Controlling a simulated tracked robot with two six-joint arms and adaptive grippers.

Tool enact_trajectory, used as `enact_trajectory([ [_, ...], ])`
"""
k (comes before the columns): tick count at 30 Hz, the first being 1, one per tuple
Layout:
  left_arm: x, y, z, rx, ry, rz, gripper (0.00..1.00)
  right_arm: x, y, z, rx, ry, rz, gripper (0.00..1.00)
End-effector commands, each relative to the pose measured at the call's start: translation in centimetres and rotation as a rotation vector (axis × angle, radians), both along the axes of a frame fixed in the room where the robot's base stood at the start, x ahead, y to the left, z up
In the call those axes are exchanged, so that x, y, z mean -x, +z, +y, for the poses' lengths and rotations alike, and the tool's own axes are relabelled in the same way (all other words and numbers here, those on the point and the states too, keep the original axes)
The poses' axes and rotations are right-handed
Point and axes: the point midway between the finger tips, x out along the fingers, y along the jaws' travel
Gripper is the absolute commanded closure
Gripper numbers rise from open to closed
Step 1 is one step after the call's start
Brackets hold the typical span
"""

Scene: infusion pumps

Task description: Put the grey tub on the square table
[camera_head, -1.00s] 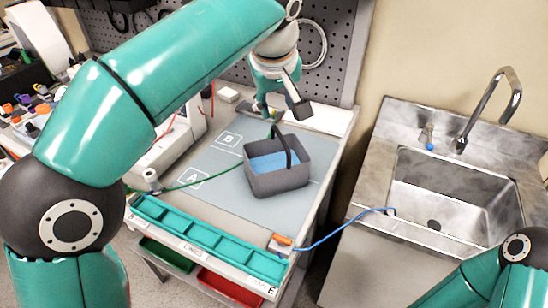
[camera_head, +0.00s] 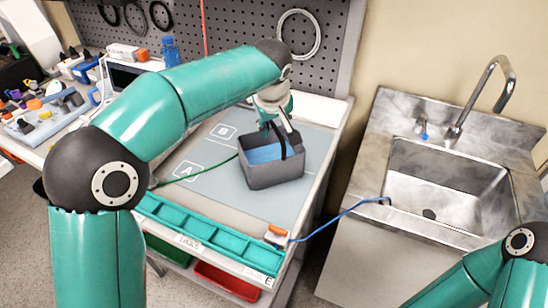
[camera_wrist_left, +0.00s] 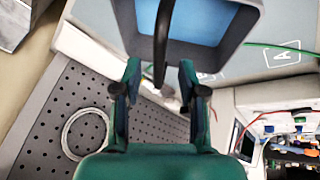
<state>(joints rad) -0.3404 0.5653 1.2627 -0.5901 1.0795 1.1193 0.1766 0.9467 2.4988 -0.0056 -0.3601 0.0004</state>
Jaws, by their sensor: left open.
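The grey tub (camera_head: 273,174) stands upright on the grey mat of the workbench, with a dark arched handle and something blue inside. My left gripper (camera_head: 279,122) is above the tub, close to its handle. In the left wrist view the tub (camera_wrist_left: 240,30) is at the top, and the handle (camera_wrist_left: 162,45) runs down between the two spread fingers of the left gripper (camera_wrist_left: 160,78). The fingers are open and do not clearly touch the handle. My right gripper is out of view. I cannot make out a separate square table.
A metal sink (camera_head: 445,185) stands to the right of the workbench. A teal divided tray (camera_head: 205,232) lines the bench's front edge, with an orange-white item (camera_head: 277,234) and blue cable beside it. A pegboard (camera_head: 230,40) stands behind.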

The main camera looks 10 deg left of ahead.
Motion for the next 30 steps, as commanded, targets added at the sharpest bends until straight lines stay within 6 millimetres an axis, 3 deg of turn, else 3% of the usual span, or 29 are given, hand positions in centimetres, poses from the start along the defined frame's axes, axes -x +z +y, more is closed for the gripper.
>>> enact_trajectory([
  [6,-1.0,-2.2,0.1,0.000,0.000,0.003,0.59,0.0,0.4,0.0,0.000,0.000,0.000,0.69],
  [13,-1.1,-2.3,0.1,0.001,0.001,0.001,0.59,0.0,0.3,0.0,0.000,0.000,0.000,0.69],
  [21,-1.1,-2.2,0.1,0.001,0.000,0.001,1.00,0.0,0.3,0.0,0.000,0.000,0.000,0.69],
  [30,-1.1,-2.2,0.1,0.000,0.001,0.001,1.00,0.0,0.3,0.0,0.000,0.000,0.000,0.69],
])
